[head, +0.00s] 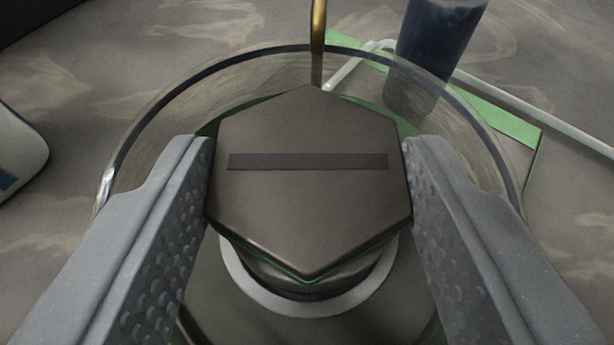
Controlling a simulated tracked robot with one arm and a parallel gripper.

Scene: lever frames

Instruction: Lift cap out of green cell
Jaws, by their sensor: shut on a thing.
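The cap (310,215) is a dark brown hexagonal piece with a black slot across its top. It fills the middle of the head view. My gripper (308,180) is shut on the cap, with one grey textured finger against its left side and the other against its right side. Below the cap a pale ring (245,290) and a darker round part show. A round clear glass rim (150,135) surrounds the cap. Green edges show just behind and under the cap. I cannot tell whether the cap is raised or still seated.
A brass rod (318,40) rises behind the cap. A dark blue cylinder (435,50) stands at the upper right beside a green-edged area (500,122) with a pale bar (540,100). A white rounded object (18,150) lies at the left edge. The grey-brown surface at upper left is mostly clear.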

